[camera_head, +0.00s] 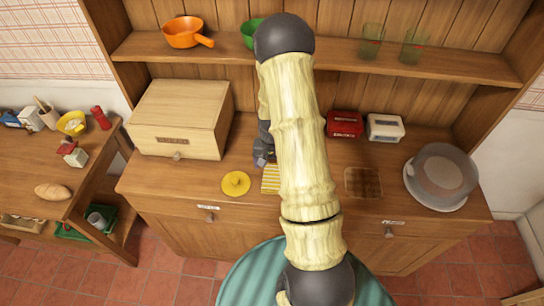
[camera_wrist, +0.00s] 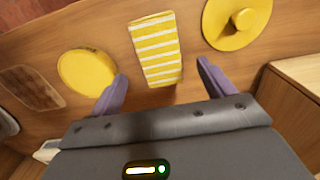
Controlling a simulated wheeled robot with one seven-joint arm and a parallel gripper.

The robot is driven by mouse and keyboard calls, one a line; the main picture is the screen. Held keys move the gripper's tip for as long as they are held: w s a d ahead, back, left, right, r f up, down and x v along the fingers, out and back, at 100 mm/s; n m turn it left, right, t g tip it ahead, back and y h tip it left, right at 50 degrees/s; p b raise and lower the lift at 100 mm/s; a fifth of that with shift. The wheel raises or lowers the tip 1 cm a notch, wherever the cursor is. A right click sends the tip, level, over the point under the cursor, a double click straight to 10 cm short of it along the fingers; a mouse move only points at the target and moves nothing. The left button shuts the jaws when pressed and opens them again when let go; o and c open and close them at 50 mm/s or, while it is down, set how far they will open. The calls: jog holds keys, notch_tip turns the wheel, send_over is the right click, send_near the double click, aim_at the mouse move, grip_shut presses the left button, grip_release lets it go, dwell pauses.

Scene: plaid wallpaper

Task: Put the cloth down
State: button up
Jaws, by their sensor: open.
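The cloth, yellow with white stripes (camera_wrist: 156,50), lies flat on the wooden counter in the wrist view. In the head view only its left part (camera_head: 270,181) shows, the rest hidden behind my arm. My gripper (camera_wrist: 163,71) is open, its two purple fingers apart on either side of the cloth's near end. Nothing is held between them. In the head view my gripper (camera_head: 262,157) is mostly hidden behind my arm, just behind the cloth. I cannot tell the exact height of the fingers above the counter.
A yellow lid with a knob (camera_head: 235,184) lies left of the cloth. A round yellow object (camera_wrist: 87,72) lies on its other side. The counter also bears a wooden box (camera_head: 178,118), red (camera_head: 345,124) and white (camera_head: 385,127) containers, a wooden board (camera_head: 363,183) and a covered dish (camera_head: 441,176).

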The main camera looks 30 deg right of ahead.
aim_at(271, 177)
jog(key=shift+r+b, duration=0.5)
jog(key=shift+r, duration=2)
jog(key=s+a+r+n+t, duration=0.2)
jog(key=s+a+r+n, duration=0.4)
jog(key=s+a+r, duration=0.6)
notch_tip(271, 177, up, 2)
jog(key=shift+s+a+r+n+t, duration=0.1)
jog(key=shift+s+a+n+t, duration=0.2)
jog(key=shift+a, duration=0.4)
jog(key=shift+o, duration=0.5)
jog(key=shift+w, duration=0.1)
